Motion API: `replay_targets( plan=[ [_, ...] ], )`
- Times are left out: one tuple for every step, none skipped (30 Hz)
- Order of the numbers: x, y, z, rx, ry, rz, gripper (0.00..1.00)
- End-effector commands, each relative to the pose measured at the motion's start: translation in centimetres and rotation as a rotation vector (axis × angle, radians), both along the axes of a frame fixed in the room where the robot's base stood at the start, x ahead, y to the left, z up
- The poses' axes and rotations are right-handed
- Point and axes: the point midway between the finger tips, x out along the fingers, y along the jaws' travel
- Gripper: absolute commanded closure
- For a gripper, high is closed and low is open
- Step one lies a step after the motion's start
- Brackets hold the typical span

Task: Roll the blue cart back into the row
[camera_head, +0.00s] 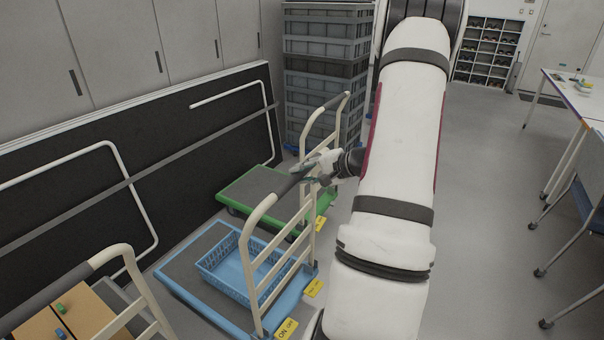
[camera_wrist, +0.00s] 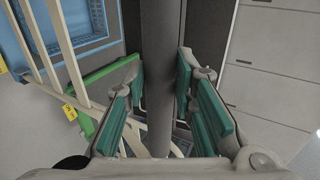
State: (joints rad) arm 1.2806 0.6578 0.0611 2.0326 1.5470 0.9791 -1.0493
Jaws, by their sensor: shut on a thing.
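The blue cart (camera_head: 176,291) stands on the floor beside the wall panel, with a cream tube handle (camera_head: 252,265) at its right end. My gripper (camera_head: 318,170) is at the far upper end of that handle. In the wrist view the dark grey grip bar (camera_wrist: 158,60) runs between the green-padded fingers of my gripper (camera_wrist: 165,105), which are shut on it. A blue basket (camera_head: 225,268) sits on the cart's deck, and the deck also shows in the wrist view (camera_wrist: 80,43). The cart's wheels are hidden.
A green cart (camera_head: 228,198) stands just behind the blue one. A cart handle (camera_head: 122,256) and wooden boxes (camera_head: 85,312) are at the front left. Grey stacked crates (camera_head: 325,60) stand behind.

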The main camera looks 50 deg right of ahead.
Motion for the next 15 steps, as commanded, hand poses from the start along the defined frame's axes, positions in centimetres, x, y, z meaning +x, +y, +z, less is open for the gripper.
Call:
replay_targets(
  plan=[
    [0.1, 0.0, 0.0, 0.000, 0.000, 0.000, 1.00],
    [0.2, 0.0, -0.1, -0.001, 0.000, 0.000, 1.00],
    [0.5, 0.0, -0.1, -0.001, 0.000, 0.000, 1.00],
    [0.7, 0.1, -0.1, -0.002, 0.000, 0.001, 1.00],
    [1.0, 0.1, -0.1, -0.002, 0.000, 0.001, 1.00],
    [1.3, 0.1, -0.1, -0.002, 0.000, 0.001, 1.00],
    [1.6, 0.1, -0.1, -0.002, 0.000, 0.001, 1.00],
    [1.8, 0.1, -0.1, -0.002, 0.000, 0.000, 1.00],
    [2.2, 0.1, -0.1, -0.003, -0.001, 0.001, 1.00],
    [2.4, 0.2, -0.1, -0.003, -0.001, 0.001, 1.00],
    [2.7, 0.2, -0.1, -0.002, -0.001, 0.001, 1.00],
    [3.0, 0.2, -0.1, -0.002, -0.001, 0.001, 1.00],
    [3.2, 0.2, -0.2, -0.002, -0.001, 0.001, 1.00],
    [3.4, 0.2, -0.2, -0.002, 0.000, 0.001, 1.00],
    [3.7, 0.3, -0.2, -0.002, 0.000, 0.001, 1.00]
  ],
)
